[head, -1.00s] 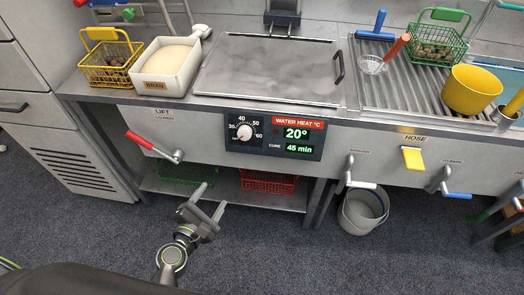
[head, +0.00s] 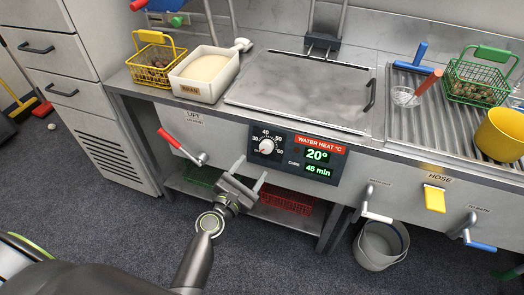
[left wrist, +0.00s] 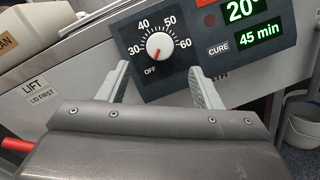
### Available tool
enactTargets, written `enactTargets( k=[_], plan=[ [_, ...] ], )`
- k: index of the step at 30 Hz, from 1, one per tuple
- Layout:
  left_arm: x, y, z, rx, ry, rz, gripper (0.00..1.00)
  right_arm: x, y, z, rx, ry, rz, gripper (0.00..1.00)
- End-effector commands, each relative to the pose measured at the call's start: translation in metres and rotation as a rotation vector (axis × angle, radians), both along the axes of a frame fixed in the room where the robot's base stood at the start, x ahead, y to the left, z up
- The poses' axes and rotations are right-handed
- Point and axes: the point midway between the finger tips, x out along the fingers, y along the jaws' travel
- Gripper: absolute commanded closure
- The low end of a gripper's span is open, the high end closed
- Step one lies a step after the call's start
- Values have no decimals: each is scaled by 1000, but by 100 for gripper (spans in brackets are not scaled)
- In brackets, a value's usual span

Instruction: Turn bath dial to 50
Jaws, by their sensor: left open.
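The bath dial (head: 266,147) is a white round knob with a red pointer on a dark panel (head: 290,167), with marks 30 to 60 and OFF. In the left wrist view the dial (left wrist: 160,46) has its pointer at the lower left, near OFF. The display (head: 317,155) reads 20° and 45 min. My left gripper (head: 252,171) is open and empty, below and in front of the dial. In the left wrist view its fingers (left wrist: 163,88) stand apart, one on each side below the dial, not touching it. My right gripper is not in view.
A red lever (head: 169,138) labelled LIFT is left of the panel. A lidded bath (head: 303,88) is above it. A bran box (head: 203,75) and yellow basket (head: 153,61) stand at left. A grey bucket (head: 381,246) and red basket (head: 288,201) are below. The space before the panel is free.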

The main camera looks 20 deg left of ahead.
Motion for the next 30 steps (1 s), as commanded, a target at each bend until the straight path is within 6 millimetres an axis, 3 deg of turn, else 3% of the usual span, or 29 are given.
enactTargets(
  k=[6, 12, 26, 30],
  plan=[
    [40, -7, 1, 0, -2, -1, 41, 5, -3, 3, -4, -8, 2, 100],
    [64, -10, 0, 0, -1, 0, 41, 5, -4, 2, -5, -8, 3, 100],
    [73, -12, 0, 0, 1, 0, 41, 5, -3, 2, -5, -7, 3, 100],
    [73, -12, 0, 0, 1, 0, 59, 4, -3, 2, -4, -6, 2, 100]
  ],
)
